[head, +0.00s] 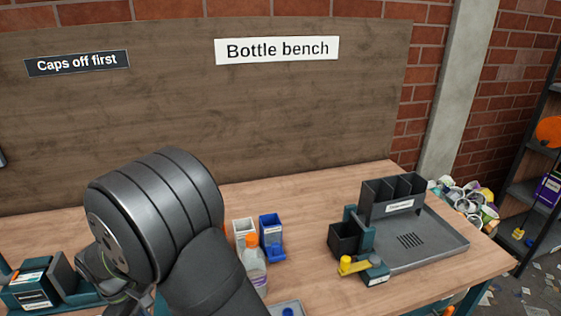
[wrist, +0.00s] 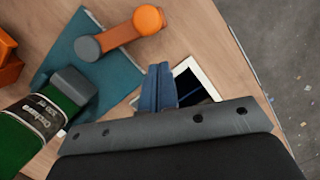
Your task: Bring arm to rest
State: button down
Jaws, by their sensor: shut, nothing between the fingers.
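My arm (head: 160,225) fills the lower left of the head view, and its gripper end is not visible there. In the wrist view my gripper (wrist: 157,85) shows as two blue fingers side by side, shut with nothing between them. The fingers point over the bench, beside a tablet-like panel (wrist: 207,88) with a pale frame and dark face, which they partly cover. They appear apart from the orange and grey piece (wrist: 120,35) on the teal mat (wrist: 125,80).
A green labelled bottle (wrist: 35,125) lies near the wrist view's left edge. In the head view, an orange-capped bottle (head: 254,268) stands close to my arm, by a white bin (head: 244,230) and blue bin (head: 271,233). A grey tray (head: 440,240) is at right.

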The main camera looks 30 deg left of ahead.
jog(key=a+m, duration=0.1)
jog(key=w+a+m, duration=0.1)
jog(key=a+m, duration=0.1)
jog(key=shift+g, duration=0.4)
jog(key=a, duration=0.1)
jog(key=a+r, duration=0.1)
jog(key=a, duration=0.2)
jog(key=shift+s+a+r, duration=0.1)
jog(key=shift+s+r, duration=0.15)
jog(key=shift+r, duration=0.05)
